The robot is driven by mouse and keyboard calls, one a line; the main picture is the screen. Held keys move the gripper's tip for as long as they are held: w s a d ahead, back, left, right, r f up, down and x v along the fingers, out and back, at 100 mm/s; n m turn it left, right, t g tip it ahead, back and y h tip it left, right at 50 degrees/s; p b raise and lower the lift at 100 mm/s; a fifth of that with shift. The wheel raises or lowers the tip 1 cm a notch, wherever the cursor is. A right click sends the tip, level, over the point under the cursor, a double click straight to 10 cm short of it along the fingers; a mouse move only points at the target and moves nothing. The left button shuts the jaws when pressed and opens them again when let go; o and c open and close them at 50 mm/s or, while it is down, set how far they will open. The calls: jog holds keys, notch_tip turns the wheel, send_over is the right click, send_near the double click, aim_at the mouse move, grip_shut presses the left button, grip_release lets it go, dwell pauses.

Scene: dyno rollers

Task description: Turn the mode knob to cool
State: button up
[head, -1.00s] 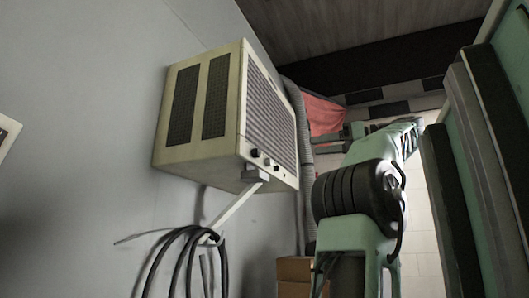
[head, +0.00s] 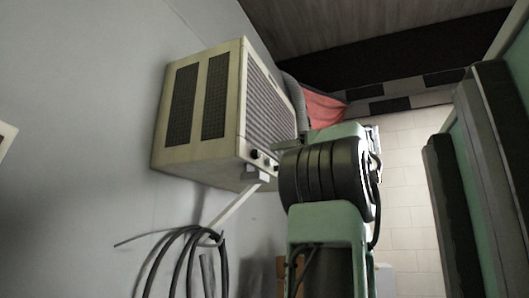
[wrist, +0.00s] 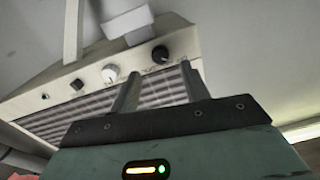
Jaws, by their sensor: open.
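The beige wall unit (head: 200,110) with a grille and a row of knobs hangs on the left wall in the head view. In the wrist view its control strip shows a black knob (wrist: 160,54), a white knob (wrist: 110,73) and a smaller dark knob (wrist: 76,85). I cannot read which one is the mode knob. My gripper (wrist: 160,69) is open, with nothing between its fingers. Its two fingers point at the control strip, and the black knob appears between and just beyond the tips.
A cable coil (head: 187,262) hangs below the unit near its support bracket (head: 234,204). A grey hose (head: 294,100) and a red cloth (head: 322,109) are behind the unit. Dark and green panels (head: 490,180) stand close on the right.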

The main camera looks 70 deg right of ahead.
aim_at(259, 154)
jog(key=w+p, duration=0.1)
jog(key=w, duration=0.3)
jog(key=shift+w+a+r, duration=0.1)
jog(key=shift+w+r, duration=0.05)
jog(key=shift+w, duration=0.75)
jog(key=c, duration=1)
